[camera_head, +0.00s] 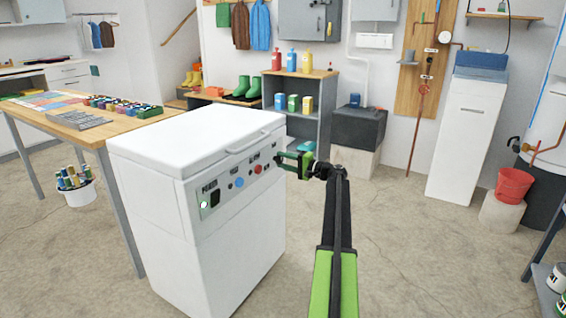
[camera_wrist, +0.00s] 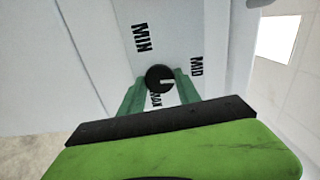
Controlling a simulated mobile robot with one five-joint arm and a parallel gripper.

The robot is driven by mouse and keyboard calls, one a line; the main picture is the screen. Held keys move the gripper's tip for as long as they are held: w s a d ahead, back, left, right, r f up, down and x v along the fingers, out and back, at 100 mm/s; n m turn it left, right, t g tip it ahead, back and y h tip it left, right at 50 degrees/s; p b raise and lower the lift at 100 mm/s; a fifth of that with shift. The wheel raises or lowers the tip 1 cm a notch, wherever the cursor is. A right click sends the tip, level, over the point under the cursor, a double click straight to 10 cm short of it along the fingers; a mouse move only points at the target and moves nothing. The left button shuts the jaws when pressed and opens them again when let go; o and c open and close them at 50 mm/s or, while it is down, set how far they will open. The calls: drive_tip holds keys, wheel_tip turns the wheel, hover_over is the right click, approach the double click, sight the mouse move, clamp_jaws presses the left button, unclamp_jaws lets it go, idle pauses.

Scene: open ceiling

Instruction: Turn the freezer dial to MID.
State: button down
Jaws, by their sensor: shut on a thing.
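The white freezer (camera_head: 190,150) stands left of centre in the head view, lid closed, with a control panel (camera_head: 226,195) on its front. My gripper (camera_head: 281,160) is at the panel's right end, where the fingers hide the dial. In the wrist view the round black dial (camera_wrist: 158,78) sits between the two green fingertips, which are shut on it from both sides. Its white mark points right, roughly toward the lower end of the MID label (camera_wrist: 196,67). The MIN label (camera_wrist: 141,38) is above the dial. The MAX label (camera_wrist: 156,100) is below it, between the fingers.
The panel also carries a black switch (camera_head: 215,197), a blue button (camera_head: 239,182) and a red button (camera_head: 258,169). A lid handle (camera_head: 248,143) juts out above them. A workbench (camera_head: 90,127) stands behind the freezer at left.

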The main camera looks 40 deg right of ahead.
drive_tip(key=shift+a+n, duration=0.1)
drive_tip(key=shift+n, duration=0.5)
drive_tip(key=c, duration=0.9)
unclamp_jaws()
drive_tip(key=shift+o, duration=0.2)
drive_tip(key=v, duration=1.7)
drive_tip(key=shift+s, duration=0.25)
drive_tip(key=shift+f, duration=0.1)
